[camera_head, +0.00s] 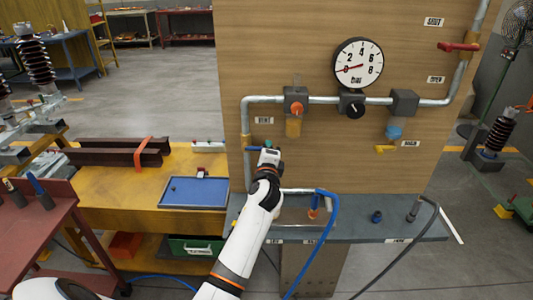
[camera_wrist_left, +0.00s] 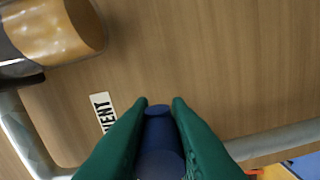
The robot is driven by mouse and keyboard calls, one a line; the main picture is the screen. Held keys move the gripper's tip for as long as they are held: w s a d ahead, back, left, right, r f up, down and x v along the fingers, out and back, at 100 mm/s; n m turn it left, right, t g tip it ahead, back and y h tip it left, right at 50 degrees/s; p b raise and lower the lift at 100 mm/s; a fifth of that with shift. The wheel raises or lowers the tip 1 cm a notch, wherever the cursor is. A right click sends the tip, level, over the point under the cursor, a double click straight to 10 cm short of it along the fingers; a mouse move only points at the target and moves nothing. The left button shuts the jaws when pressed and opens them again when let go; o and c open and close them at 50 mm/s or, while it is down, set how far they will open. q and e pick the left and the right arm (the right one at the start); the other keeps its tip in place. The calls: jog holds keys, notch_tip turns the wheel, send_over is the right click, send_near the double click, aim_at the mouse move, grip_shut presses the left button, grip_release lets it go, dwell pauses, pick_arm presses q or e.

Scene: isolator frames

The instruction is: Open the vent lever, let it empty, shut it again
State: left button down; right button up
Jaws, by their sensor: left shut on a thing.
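The vent lever (camera_head: 254,148) is a blue handle beside the ochre valve body (camera_head: 246,141) on the left vertical pipe. It appears to stick out sideways to the right. My left gripper (camera_head: 270,153) is at this lever, hiding its right part. In the left wrist view, the green fingers (camera_wrist_left: 160,108) are shut around the blue lever (camera_wrist_left: 160,130), below and right of the VENT label (camera_wrist_left: 103,112). The round gauge (camera_head: 358,63) has its red needle near 0. My right gripper is not in view.
A red lever (camera_head: 458,47) lies level between the SHUT and OPEN labels at upper right. A yellow handle (camera_head: 386,149) is at the lower right of the panel. A blue hose (camera_head: 332,222) hangs over the grey shelf (camera_head: 360,232). A blue tray (camera_head: 195,192) lies on the yellow bench.

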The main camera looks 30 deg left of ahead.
pick_arm(q)
jog(key=shift+r, duration=0.6)
jog(key=c, duration=1.4)
grip_release()
jog(key=shift+o, duration=0.2)
jog(key=shift+f, duration=0.2)
jog(key=shift+s+f, duration=0.1)
jog(key=shift+s+d, duration=0.15)
jog(key=shift+s, duration=0.1)
jog(key=b+v, duration=0.2)
jog(key=v, duration=0.9)
jog(key=shift+s+d, duration=0.1)
jog(key=shift+d, duration=0.05)
